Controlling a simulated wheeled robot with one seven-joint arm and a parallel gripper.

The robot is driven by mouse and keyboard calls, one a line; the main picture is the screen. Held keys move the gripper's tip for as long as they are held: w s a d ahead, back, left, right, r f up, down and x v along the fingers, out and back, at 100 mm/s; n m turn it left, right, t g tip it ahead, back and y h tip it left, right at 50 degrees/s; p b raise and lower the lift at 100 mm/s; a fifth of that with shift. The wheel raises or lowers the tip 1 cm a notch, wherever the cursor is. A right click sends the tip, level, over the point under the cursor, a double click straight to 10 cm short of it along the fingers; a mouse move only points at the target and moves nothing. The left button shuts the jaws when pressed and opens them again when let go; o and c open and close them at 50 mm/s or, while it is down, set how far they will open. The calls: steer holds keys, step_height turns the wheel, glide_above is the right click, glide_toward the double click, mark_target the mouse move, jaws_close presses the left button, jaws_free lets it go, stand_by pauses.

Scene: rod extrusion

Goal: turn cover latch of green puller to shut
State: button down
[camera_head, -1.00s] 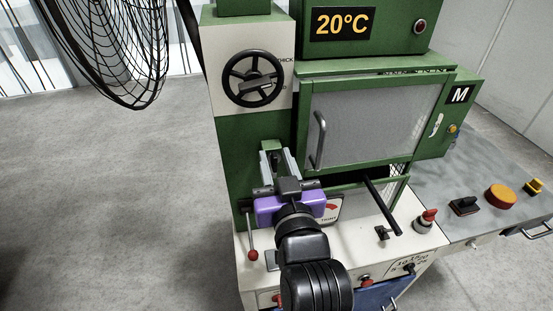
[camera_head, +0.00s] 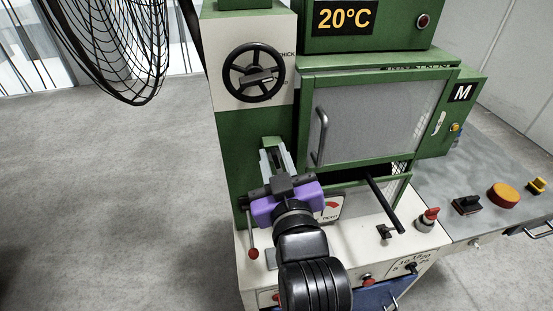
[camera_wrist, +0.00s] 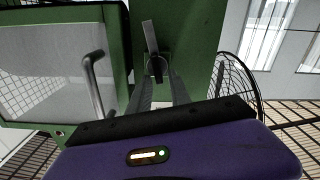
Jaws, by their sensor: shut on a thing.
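The green puller (camera_head: 226,148) is the tall green and white machine in front of me. Its cover (camera_head: 370,115) is a green-framed mesh door with a grey bar handle (camera_head: 321,137); the cover also shows at left in the wrist view (camera_wrist: 40,75). My gripper (camera_head: 272,146), with a purple body, reaches the green face left of the cover, its body rolled. In the wrist view its grey fingers (camera_wrist: 160,78) are shut on a small dark part with a grey plate (camera_wrist: 150,36) beyond, apparently the cover latch. The grip is partly hidden in the head view.
A black handwheel (camera_head: 254,75) is above my gripper. A red-knobbed lever (camera_head: 253,253) is just left of it, and a black bar (camera_head: 384,206) is to the right. A black wire basket-like shape (camera_head: 110,45) hangs at upper left. The floor at left is clear.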

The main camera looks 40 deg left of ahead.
steer(key=n, duration=0.1)
steer(key=n+b, duration=0.1)
steer(key=n, duration=0.1)
steer(key=shift+s+a+f+n, duration=0.15)
steer(key=shift+s+f+n, duration=0.05)
steer(key=shift+f+n, duration=0.1)
steer(key=n, duration=0.1)
steer(key=n+b, duration=0.1)
steer(key=n, duration=0.1)
steer(key=shift+s+a+f+n+b, duration=0.1)
steer(key=shift+s+f+n+b, duration=0.05)
steer(key=shift+f+n+b, duration=0.15)
steer(key=shift+s+a+f+n+b, duration=0.15)
steer(key=shift+n+b, duration=0.4)
steer(key=shift+n, duration=0.75)
steer(key=shift+w+d+f+n+b, duration=0.15)
steer(key=shift+n+b, duration=0.4)
steer(key=shift+n, duration=0.75)
steer(key=shift+s+a+f+n+b, duration=0.15)
steer(key=shift+n+b, duration=0.4)
steer(key=shift+n, duration=0.75)
steer(key=c, duration=1.5)
jaws_free()
steer(key=shift+r, duration=0.1)
